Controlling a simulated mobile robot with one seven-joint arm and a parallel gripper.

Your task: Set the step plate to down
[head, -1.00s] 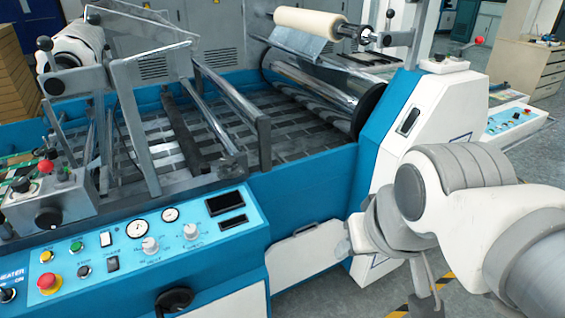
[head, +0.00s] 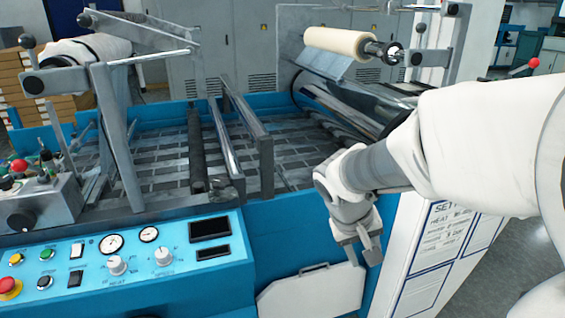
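The step plate appears to be the pale grey-white panel (head: 310,294) low on the blue front of the laminating machine, with a handle-like bar along its top edge. It looks upright against the machine front, though its lower part is cut off by the picture's bottom edge. My gripper (head: 360,260) points down beside the plate's upper right corner and overlaps it in the picture. Its two fingers look apart with nothing between them. I cannot tell whether a finger touches the plate.
A blue control panel (head: 130,262) with knobs, gauges and buttons is at lower left. A white cabinet side with printed labels (head: 440,240) stands right of the plate. Above are the metal rollers and a cream roll (head: 335,41). Open floor (head: 515,250) shows at right.

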